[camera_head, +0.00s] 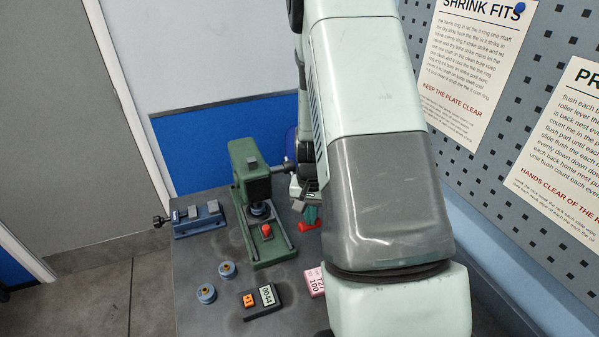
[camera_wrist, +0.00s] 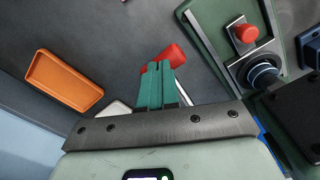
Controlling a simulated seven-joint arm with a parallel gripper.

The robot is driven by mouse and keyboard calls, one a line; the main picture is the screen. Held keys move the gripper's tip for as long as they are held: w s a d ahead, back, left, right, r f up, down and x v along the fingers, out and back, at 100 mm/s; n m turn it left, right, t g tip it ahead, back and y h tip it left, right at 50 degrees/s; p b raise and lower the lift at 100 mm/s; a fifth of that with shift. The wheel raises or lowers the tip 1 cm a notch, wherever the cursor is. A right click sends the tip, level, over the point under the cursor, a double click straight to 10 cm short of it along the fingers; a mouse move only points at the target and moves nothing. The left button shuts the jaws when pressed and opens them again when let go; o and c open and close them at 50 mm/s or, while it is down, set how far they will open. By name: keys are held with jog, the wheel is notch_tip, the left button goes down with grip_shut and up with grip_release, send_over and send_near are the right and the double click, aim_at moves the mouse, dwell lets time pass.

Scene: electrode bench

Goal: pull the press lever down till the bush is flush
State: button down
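The green press (camera_head: 250,180) stands on the bench, with its dark ram over a blue round part (camera_head: 259,210). The wrist view shows this blue part (camera_wrist: 263,75) at the right, partly covered; I cannot make out the bush or whether it is flush. The lever's red grip (camera_head: 309,225) hangs low at the press's right side; it also shows in the wrist view (camera_wrist: 174,54), with a silver rod (camera_wrist: 184,93) below it.
A red knob (camera_head: 266,230) sits on the press base. Left are a blue vise (camera_head: 198,219) and two blue rings (camera_head: 227,270) (camera_head: 206,293). An orange tray (camera_wrist: 63,80) lies left in the wrist view.

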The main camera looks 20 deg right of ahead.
jog(key=shift+s+r, duration=0.3)
jog(key=shift+r, duration=0.05)
jog(key=shift+r, duration=0.1)
jog(key=shift+s+r, duration=0.25)
jog(key=shift+r, duration=0.55)
jog(key=shift+s+r, duration=0.2)
jog(key=shift+r, duration=0.6)
jog(key=shift+s+r, duration=0.25)
jog(key=shift+r, duration=0.65)
jog(key=shift+r, duration=2.45)
jog(key=r, duration=0.1)
jog(key=w+r, duration=0.1)
jog(key=r, duration=0.3)
jog(key=shift+w, duration=0.25)
